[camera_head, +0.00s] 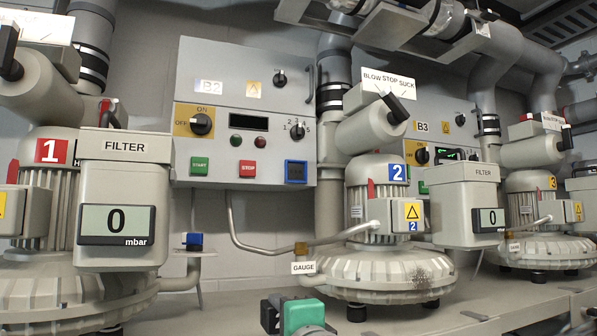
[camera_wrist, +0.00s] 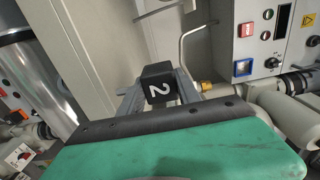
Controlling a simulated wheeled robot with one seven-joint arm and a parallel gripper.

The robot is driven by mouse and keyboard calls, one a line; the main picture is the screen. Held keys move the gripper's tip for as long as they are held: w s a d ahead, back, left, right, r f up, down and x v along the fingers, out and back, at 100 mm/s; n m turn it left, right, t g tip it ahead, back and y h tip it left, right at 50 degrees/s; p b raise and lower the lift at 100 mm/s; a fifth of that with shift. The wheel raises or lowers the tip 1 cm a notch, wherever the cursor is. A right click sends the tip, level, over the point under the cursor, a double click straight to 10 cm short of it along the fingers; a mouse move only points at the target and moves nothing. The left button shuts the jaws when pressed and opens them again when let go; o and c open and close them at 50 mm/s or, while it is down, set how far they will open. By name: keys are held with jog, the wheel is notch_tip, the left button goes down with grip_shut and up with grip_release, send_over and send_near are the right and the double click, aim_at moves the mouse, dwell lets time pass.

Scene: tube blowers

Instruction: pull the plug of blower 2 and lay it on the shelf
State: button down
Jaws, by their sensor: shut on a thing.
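A black plug marked with a white 2 (camera_wrist: 158,88) sits between the grey fingers of my gripper (camera_wrist: 157,80) in the wrist view. My gripper is shut on it. In the head view my green and black gripper (camera_head: 298,316) is at the bottom edge, in front of blower 2 (camera_head: 379,258); its fingers are not clear there. The blue-framed socket (camera_head: 296,173) on the B2 panel (camera_head: 245,120) shows a dark face with no plug in it. It also shows in the wrist view (camera_wrist: 242,68), apart from the plug. I cannot tell which surface is the shelf.
A bent metal pipe (camera_head: 283,247) runs from below the B2 panel to blower 2. A small blue item (camera_head: 194,241) stands on a bracket left of it. A filter box (camera_head: 123,200) is at the left. A GAUGE label (camera_head: 303,268) is beside blower 2.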

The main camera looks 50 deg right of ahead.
jog(key=shift+f+b, duration=1.1)
jog(key=shift+f, duration=0.25)
dwell(0.7)
jog(key=shift+r, duration=0.1)
jog(key=shift+r+p, duration=2.3)
jog(key=shift+r, duration=0.15)
